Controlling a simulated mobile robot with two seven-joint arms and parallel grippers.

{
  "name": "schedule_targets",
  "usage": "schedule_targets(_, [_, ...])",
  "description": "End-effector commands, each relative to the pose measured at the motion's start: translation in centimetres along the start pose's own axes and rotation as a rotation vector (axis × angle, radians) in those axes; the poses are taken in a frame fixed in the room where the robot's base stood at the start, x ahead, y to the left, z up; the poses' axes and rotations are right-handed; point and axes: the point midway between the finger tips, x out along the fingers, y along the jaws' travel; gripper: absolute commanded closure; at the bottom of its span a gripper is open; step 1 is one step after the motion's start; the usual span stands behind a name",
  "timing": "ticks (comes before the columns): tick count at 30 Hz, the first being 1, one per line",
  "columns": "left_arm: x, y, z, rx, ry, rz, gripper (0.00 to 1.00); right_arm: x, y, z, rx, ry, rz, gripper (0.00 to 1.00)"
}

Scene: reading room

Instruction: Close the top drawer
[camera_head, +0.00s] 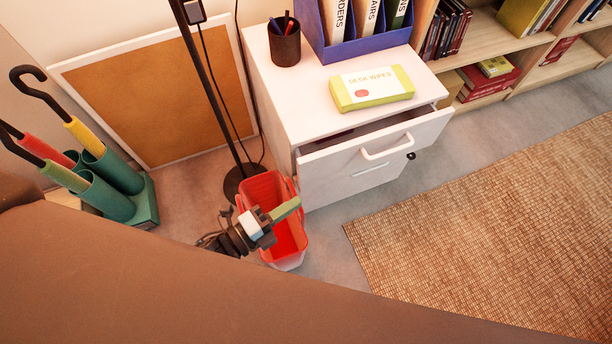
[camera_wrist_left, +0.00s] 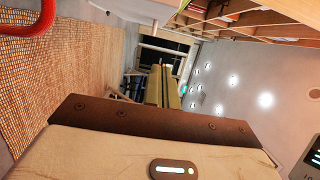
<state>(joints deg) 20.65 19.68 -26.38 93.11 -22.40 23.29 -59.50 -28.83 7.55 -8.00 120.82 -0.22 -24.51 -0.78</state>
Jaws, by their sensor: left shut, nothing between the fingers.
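The white cabinet (camera_head: 272,88) stands at the upper middle of the head view. Its top drawer (camera_head: 380,154) is partly pulled out, with a dark gap behind its front. The drawer front has a white handle (camera_head: 388,147) and a dark round lock at its right. My left gripper (camera_head: 296,203) is shut and empty, over the red bin and below and left of the drawer front, apart from it. My right gripper is not in view.
A red bin (camera_head: 290,232) stands by the cabinet's lower left corner. A lamp pole (camera_head: 212,95) and umbrella stand (camera_head: 146,205) are to the left. Desk wipes (camera_head: 372,88), a pen cup (camera_head: 285,46) and a blue file holder (camera_head: 368,47) sit on top. A woven rug (camera_head: 490,220) lies right.

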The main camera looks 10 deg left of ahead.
Motion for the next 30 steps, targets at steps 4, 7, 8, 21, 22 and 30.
schedule_targets(4, [1.9, 0.0, 0.0, 0.000, 0.000, -0.003, 1.00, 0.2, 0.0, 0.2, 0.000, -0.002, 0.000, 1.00])
schedule_targets(7, [3.7, 0.0, 0.0, 0.000, 0.000, -0.004, 1.00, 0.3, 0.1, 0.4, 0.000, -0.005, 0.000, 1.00])
schedule_targets(8, [4.3, 0.0, 0.0, 0.000, 0.000, -0.004, 1.00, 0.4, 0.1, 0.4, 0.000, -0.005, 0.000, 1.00])
schedule_targets(21, [10.1, 0.1, 2.1, 0.004, 0.000, 0.001, 1.00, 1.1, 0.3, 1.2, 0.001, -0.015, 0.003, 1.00])
schedule_targets(22, [10.2, 0.1, 2.4, 0.002, 0.001, 0.001, 1.00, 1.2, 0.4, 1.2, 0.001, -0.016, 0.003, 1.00])
schedule_targets(30, [10.5, 0.0, 3.8, 0.001, 0.000, 0.000, 1.00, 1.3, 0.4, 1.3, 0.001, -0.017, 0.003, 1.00])
